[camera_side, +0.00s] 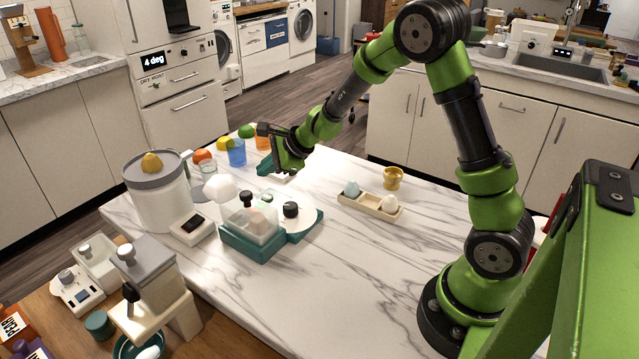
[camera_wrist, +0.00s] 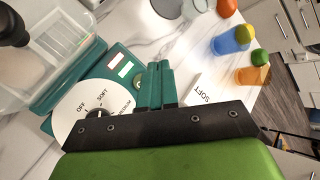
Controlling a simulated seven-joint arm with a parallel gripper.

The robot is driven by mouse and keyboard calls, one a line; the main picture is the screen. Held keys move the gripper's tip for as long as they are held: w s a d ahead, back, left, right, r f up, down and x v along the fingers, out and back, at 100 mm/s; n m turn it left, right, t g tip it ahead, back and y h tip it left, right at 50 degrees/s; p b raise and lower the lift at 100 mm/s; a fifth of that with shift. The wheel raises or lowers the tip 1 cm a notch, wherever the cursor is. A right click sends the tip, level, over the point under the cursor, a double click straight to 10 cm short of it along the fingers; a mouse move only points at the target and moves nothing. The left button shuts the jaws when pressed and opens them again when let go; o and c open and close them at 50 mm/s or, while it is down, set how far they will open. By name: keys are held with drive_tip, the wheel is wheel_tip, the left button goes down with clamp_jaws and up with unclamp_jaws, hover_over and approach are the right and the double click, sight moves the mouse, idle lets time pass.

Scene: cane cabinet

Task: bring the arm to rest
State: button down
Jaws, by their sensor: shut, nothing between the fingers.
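My gripper (camera_side: 264,166) is at the end of my green arm, above the far side of the marble table. In the wrist view its teal fingers (camera_wrist: 154,85) are together with nothing between them. The teal cooker (camera_side: 250,243) stands nearer the side camera, with a clear lidded box and a white dial (camera_side: 298,218). In the wrist view the dial (camera_wrist: 82,118), marked OFF, SOFT and MEDIUM, lies left of the fingers. The fingers overlap the cooker's edge in that picture; the gap between them cannot be judged.
A white card marked SOFT (camera_wrist: 203,93) lies right of the fingers. A blue cup (camera_side: 236,153) and an orange cup (camera_side: 262,143) stand nearby, with coloured balls. A tray with two eggs (camera_side: 366,206) and a yellow cup (camera_side: 393,179) stand right.

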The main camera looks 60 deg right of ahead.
drive_tip(key=s+a+r+n+g+y, duration=0.2)
drive_tip(key=s+a+r+n, duration=0.2)
drive_tip(key=s+a+n, duration=0.15)
drive_tip(key=s+a+r+n+g+y, duration=0.1)
drive_tip(key=s+a+r+n, duration=0.25)
drive_tip(key=s+n, duration=0.3)
drive_tip(key=s+r+n+h, duration=0.1)
drive_tip(key=s+r+n, duration=0.2)
drive_tip(key=s, duration=0.4)
drive_tip(key=s+r+n+t+h, duration=0.1)
drive_tip(key=s+r+n, duration=0.3)
drive_tip(key=s, duration=0.4)
drive_tip(key=shift+r+n+h, duration=0.3)
drive_tip(key=shift+n+h, duration=0.2)
drive_tip(key=shift+n, duration=0.2)
